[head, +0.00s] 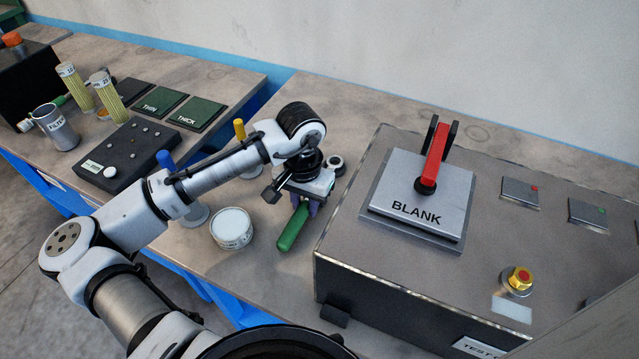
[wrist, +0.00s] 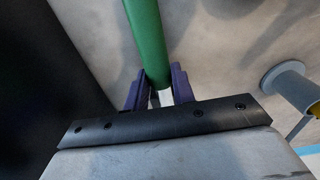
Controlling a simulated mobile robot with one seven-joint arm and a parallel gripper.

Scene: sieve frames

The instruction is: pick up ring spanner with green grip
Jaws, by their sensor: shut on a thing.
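The green grip of the ring spanner (head: 293,227) shows below my gripper (head: 309,202) in the head view, beside the big grey test box. In the wrist view the green grip (wrist: 147,40) runs up from between the two purple fingers of my gripper (wrist: 158,90). The fingers are shut on the spanner close to where the green grip meets a bright metal shank. The ring end is hidden under the gripper. I cannot tell whether the spanner touches the bench or is just above it.
The grey test box (head: 350,272) with a BLANK plate (head: 415,205) and red lever stands close on the right. A round white-topped tin (head: 232,228) is just left of the spanner. Yellow-topped (head: 239,130) and blue-topped (head: 166,160) pieces stand near my arm.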

